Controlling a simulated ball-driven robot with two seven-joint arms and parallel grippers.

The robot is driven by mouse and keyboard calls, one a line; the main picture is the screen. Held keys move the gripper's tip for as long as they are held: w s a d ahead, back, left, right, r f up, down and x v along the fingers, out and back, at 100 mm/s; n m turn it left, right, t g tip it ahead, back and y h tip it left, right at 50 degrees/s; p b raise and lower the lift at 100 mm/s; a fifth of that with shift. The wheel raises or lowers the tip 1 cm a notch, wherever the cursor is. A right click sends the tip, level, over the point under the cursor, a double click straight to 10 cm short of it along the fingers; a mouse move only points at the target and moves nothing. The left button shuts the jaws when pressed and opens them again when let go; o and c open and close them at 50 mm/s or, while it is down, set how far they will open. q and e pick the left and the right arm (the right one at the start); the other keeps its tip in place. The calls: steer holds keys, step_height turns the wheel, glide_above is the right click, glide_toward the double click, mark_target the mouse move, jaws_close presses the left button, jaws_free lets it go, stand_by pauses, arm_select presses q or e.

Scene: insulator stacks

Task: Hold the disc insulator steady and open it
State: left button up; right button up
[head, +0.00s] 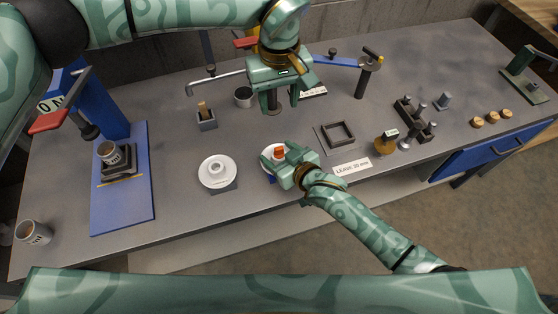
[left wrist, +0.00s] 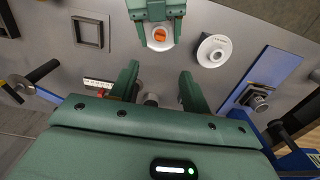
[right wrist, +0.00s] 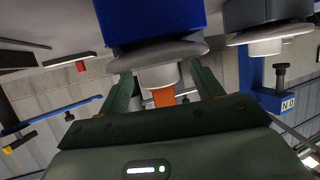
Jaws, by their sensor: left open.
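A white disc insulator (head: 266,158) with an orange part (head: 279,151) at its centre sits on a blue block at the front middle of the bench. My right gripper (head: 280,160) is at it. In the right wrist view the open fingers lie on either side of its white hub (right wrist: 158,76), with gaps showing, and the white disc (right wrist: 155,53) and blue block (right wrist: 150,22) are behind. A second white disc insulator (head: 217,171), without orange, stands on a grey block to the left. My left gripper (head: 274,103) is open and empty above the bench, behind the first insulator.
A square dark frame (head: 337,135) and a printed card (head: 351,168) lie right of the insulator. An amber bottle (head: 385,142) stands beyond them. A grey mug (head: 243,96) and a small holder (head: 206,118) stand behind.

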steer(key=c, duration=1)
arm_select(q)
steer(key=shift+c, duration=0.9)
arm_select(e)
steer(key=c, duration=0.3)
arm_select(q)
steer(key=shift+s+f, duration=0.15)
steer(key=shift+f, duration=0.05)
steer(key=shift+c, duration=0.3)
steer(key=n, duration=1.4)
glide_above(279, 148)
step_height(279, 148, down, 4)
step_height(279, 148, down, 12)
steer(key=n, duration=0.4)
steer(key=shift+f, duration=0.15)
arm_select(e)
steer(key=shift+d, duration=0.1)
arm_select(q)
jaws_close()
steer(key=shift+r, duration=0.25)
